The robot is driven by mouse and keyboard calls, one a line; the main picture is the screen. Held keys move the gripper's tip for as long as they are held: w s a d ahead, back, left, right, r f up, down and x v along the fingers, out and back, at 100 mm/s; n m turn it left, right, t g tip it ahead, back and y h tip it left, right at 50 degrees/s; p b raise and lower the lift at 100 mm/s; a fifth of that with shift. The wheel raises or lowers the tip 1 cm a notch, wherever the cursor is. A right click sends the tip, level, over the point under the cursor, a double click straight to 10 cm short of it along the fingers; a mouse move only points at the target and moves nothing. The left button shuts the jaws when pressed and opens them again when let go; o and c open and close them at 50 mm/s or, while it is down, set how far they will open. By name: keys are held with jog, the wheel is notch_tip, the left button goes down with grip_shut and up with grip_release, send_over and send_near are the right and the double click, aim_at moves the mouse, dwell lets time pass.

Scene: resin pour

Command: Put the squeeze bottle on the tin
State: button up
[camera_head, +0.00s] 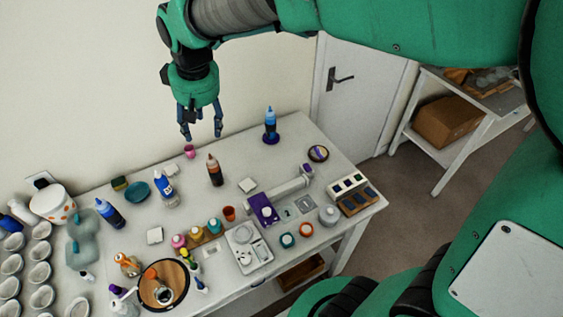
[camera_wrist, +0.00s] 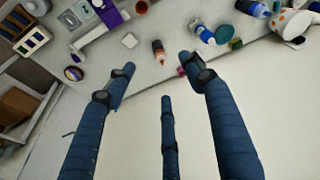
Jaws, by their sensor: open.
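My gripper (camera_head: 202,128) is open and empty, fingers pointing down, high above the back of the white table; its spread fingers also show in the wrist view (camera_wrist: 158,75). Several nozzle bottles could be the squeeze bottle. A dark brown one (camera_head: 214,170) stands upright below and right of my gripper, also in the wrist view (camera_wrist: 158,52). A blue one (camera_head: 270,117) stands upright on a dark purple-blue round base (camera_head: 271,139) at the back right. A round dark-rimmed tin-like thing (camera_head: 318,153) lies farther right; it also shows in the wrist view (camera_wrist: 74,73). Which is the tin is unclear.
A small pink cup (camera_head: 190,151) stands below my gripper. A blue-labelled bottle (camera_head: 164,191), a blue bottle (camera_head: 110,214), and a teal dish (camera_head: 137,191) are to the left.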

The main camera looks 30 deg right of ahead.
jog(key=s+d+r+m+t, duration=0.1)
jog(key=s+d, duration=0.4)
jog(key=s, duration=0.7)
jog(key=s+d+r+m+t, duration=0.1)
jog(key=s+d, duration=0.3)
jog(key=s, duration=0.8)
jog(key=shift+s+d+r+m+t+h, duration=0.3)
jog(key=shift+s+d+r+m, duration=0.15)
jog(key=shift+m, duration=0.25)
jog(key=shift+w, duration=0.15)
notch_tip(320, 180, down, 9)
jog(key=b, duration=0.8)
jog(key=shift+r+b, duration=0.15)
jog(key=shift+b, duration=0.25)
